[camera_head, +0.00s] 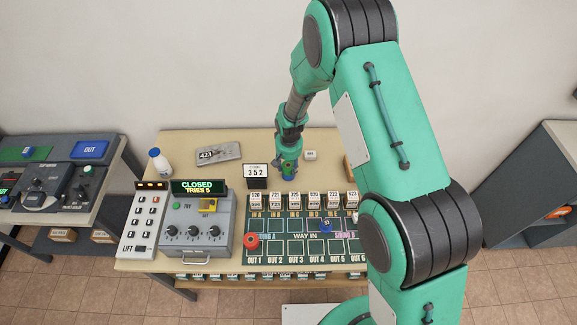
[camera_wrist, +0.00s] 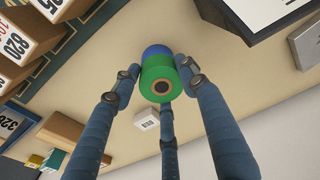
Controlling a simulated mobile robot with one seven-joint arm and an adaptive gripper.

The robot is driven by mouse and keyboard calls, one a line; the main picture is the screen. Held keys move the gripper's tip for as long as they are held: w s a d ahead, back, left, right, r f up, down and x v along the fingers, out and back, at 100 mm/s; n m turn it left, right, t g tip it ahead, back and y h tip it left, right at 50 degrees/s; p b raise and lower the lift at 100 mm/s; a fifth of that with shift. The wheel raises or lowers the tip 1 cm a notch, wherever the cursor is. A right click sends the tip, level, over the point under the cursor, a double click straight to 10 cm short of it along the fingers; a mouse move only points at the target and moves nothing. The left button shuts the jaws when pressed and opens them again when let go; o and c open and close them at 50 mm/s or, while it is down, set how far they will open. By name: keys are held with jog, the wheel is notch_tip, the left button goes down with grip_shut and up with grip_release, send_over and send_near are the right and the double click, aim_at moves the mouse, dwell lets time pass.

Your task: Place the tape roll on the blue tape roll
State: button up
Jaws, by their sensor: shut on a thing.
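The green tape roll (camera_wrist: 161,84) has a dark hole with a tan rim in its middle. My gripper (camera_wrist: 160,88) is shut on it, with three blue-grey fingers around it. The blue tape roll (camera_wrist: 155,50) shows just behind the green one in the wrist view, mostly hidden by it. In the head view my gripper (camera_head: 288,166) is low over the table behind the board, and the blue tape roll (camera_head: 289,179) shows under it. The two rolls look lined up or nearly so. I cannot tell whether they touch.
The table (camera_head: 190,145) holds a green board (camera_head: 290,247) with white numbered blocks, a "352" sign (camera_head: 256,171) left of my gripper, a small white box (camera_head: 310,155) to its right, a grey plate (camera_head: 219,152) and a control panel (camera_head: 197,228). Bare tabletop lies around the rolls.

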aim_at(289, 168)
jog(key=o, duration=1.2)
jog(key=shift+f, duration=0.1)
jog(key=r, duration=0.8)
jog(key=s+r, duration=0.1)
jog(key=r, duration=0.3)
jog(key=shift+s+r, duration=0.1)
